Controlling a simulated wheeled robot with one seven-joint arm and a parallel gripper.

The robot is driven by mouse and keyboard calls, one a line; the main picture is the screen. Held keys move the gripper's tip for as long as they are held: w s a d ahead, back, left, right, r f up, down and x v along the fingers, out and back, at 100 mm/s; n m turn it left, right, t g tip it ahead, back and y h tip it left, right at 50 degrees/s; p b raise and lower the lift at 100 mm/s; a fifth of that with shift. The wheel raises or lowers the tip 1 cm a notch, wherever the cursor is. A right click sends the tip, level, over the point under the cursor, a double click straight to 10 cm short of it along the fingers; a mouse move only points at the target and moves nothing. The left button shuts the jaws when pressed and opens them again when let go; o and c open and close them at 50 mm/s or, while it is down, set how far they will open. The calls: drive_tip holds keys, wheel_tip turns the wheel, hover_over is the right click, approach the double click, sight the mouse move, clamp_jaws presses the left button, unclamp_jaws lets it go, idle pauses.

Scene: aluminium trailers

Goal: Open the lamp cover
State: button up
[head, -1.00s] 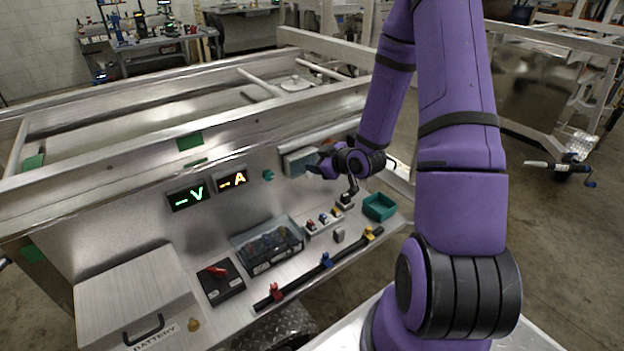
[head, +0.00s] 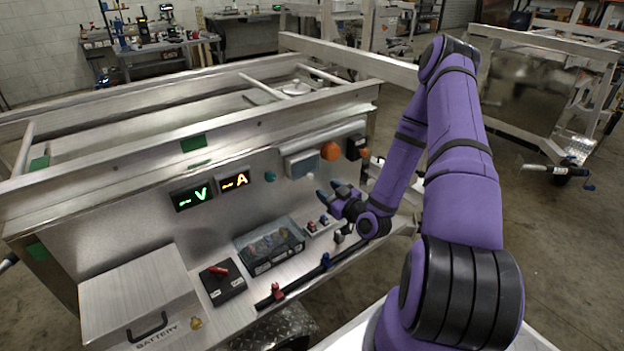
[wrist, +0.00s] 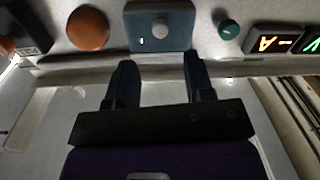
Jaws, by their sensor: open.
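A blue-grey box-shaped cover (head: 302,163) with a pale round knob is on the upright metal panel; I take it for the lamp cover. It looks closed. In the wrist view the cover (wrist: 178,38) with its knob is at the top middle. An orange dome (head: 330,151), perhaps a lamp, is right of it in the head view and also shows in the wrist view (wrist: 88,28). My gripper (head: 329,190) is open and empty, below and in front of the cover. In the wrist view my gripper's fingers (wrist: 160,62) point at the cover, apart from the knob.
A teal knob (head: 270,175) and lit V (head: 192,195) and A (head: 235,180) displays are left of the cover. A clear-lidded bin (head: 270,245), a red-handled switch (head: 222,280) and a battery box (head: 140,290) stand on the ledge below. A black box (head: 355,146) is right of the dome.

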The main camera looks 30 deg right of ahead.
sight(312, 178)
drive_tip(key=w, duration=0.8)
drive_tip(key=shift+w+a, duration=0.2)
drive_tip(key=shift+a, duration=0.15)
drive_tip(key=shift+c, duration=0.2)
clamp_jaws()
